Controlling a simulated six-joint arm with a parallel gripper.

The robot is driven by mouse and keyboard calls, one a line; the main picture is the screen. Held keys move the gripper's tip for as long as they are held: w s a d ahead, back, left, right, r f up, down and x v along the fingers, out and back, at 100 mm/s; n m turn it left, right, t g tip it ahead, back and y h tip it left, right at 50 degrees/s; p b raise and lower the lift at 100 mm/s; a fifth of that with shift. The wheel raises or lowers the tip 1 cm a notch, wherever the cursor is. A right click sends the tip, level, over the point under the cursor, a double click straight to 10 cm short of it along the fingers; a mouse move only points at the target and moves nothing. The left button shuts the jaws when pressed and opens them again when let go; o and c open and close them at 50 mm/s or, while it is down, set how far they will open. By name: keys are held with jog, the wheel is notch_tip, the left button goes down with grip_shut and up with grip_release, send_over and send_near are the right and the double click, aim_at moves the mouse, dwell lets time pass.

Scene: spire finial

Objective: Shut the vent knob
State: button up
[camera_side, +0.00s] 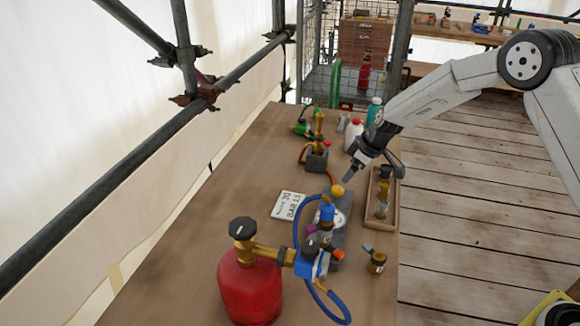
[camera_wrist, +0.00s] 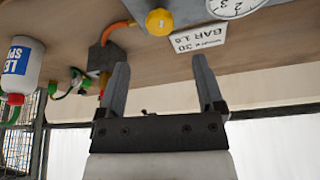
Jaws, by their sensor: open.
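A yellow knob (camera_side: 337,190) sits at the far end of a grey gauge block with a white dial. It also shows in the wrist view (camera_wrist: 160,21). No label tells me which one is the vent knob. My gripper (camera_side: 348,178) is just above and beside the yellow knob in the side view. In the wrist view my gripper (camera_wrist: 159,62) has its two fingers apart with nothing between them, and the yellow knob lies beyond the fingertips.
A red gas cylinder (camera_side: 250,288) with brass fittings and a blue hose (camera_side: 297,235) stands at the near end. A wooden tray (camera_side: 374,219) with a brass part lies to the right. A white card (camera_side: 288,205) lies to the left. Bottles and a second fitting stand farther back.

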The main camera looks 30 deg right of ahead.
aim_at(338, 189)
jog(key=shift+f, duration=0.15)
jog(key=shift+x, duration=3.7)
grip_shut()
